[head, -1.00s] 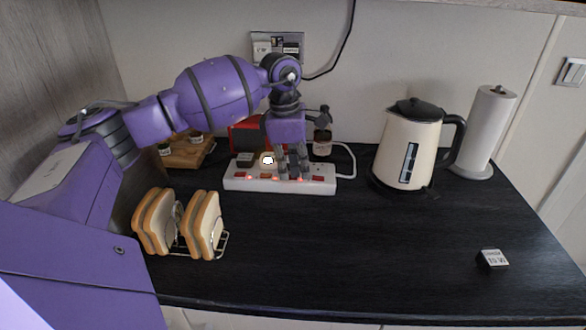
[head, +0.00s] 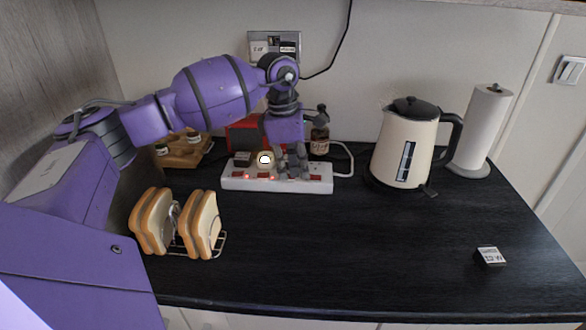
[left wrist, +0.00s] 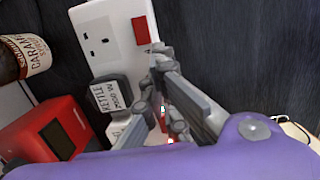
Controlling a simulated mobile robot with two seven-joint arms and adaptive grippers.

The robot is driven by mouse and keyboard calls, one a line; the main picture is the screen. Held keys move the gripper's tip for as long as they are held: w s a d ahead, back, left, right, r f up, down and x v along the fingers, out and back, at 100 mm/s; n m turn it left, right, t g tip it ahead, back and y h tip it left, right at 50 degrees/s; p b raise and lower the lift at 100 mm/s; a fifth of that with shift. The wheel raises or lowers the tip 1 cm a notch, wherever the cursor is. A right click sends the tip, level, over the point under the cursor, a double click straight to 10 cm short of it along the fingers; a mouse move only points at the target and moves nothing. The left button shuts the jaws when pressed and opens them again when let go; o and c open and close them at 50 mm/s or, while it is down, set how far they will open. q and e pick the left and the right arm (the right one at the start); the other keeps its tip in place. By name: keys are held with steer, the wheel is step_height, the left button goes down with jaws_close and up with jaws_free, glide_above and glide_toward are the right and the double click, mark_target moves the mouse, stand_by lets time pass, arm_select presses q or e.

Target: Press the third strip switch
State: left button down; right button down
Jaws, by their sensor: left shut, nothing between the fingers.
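The white power strip (head: 240,186) lies along the back of the counter, with red switches along its front side. My left gripper (head: 293,175) is shut and empty, pointing down at the strip right of its middle. Its fingers cover part of the switch row in the head view. The right-end switch (head: 316,178) shows clear of the fingers. In the left wrist view this switch (left wrist: 141,31) is beyond the fingertips (left wrist: 160,56), and a lit switch (left wrist: 164,113) shows partly behind the fingers. I cannot tell whether the fingertips touch a switch. My right gripper is not in view.
A black plug labelled kettle (left wrist: 112,96) sits in the strip. A red box (head: 242,135) and a jar (head: 320,142) stand behind. A toast rack with bread (head: 202,228) is front left, a cream kettle (head: 401,150) right. The middle front counter is clear.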

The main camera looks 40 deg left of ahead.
arm_select(q)
steer(key=shift+s+a+f, duration=0.4)
steer(key=shift+s, duration=0.1)
steer(key=shift+s+a, duration=0.15)
steer(key=shift+a, duration=0.15)
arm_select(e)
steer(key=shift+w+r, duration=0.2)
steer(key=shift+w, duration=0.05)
